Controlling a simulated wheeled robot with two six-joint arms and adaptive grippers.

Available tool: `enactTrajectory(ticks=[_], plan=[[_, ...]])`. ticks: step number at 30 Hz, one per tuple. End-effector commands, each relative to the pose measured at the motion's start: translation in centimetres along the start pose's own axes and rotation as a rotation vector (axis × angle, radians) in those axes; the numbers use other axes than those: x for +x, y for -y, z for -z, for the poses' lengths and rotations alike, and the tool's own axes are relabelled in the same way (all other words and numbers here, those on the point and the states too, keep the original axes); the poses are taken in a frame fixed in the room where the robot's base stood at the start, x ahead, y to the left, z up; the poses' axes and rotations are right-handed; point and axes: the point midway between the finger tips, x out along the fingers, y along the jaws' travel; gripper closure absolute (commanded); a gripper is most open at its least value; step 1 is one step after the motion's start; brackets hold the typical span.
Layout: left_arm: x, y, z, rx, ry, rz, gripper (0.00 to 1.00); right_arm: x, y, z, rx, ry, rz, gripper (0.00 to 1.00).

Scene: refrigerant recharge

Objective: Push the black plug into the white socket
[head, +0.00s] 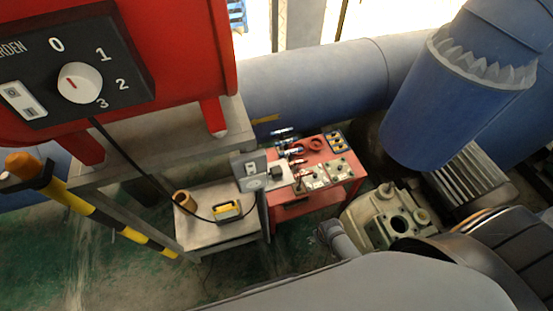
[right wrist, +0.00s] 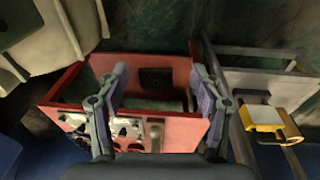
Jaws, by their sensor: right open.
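A grey box (head: 248,170) with a small white face (head: 251,168), which looks like the white socket, stands at the left edge of the red cart in the head view. A small dark block (head: 277,171) just right of it may be the black plug; it is too small to be sure. I cannot make out plug or socket in the right wrist view. My left gripper is not in view.
The red cart (head: 294,202) carries several tools and gauges. A grey table (head: 194,232) beside it holds a yellow device (head: 228,210), also in the right wrist view (right wrist: 268,120). A black cable (head: 130,160) hangs from the red machine. Blue pipes and a pump (head: 385,218) stand right.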

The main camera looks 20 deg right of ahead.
Motion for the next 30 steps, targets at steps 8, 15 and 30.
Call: enactTrajectory(ticks=[8,15,30], plan=[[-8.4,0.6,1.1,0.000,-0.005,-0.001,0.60,-16.7,1.1,12.7,0.024,-0.005,0.013,0.34],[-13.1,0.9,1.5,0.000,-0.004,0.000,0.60,-26.4,5.3,23.4,0.029,0.080,0.053,0.34],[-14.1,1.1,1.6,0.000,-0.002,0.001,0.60,-30.4,9.0,28.5,-0.009,0.149,0.070,0.34]])
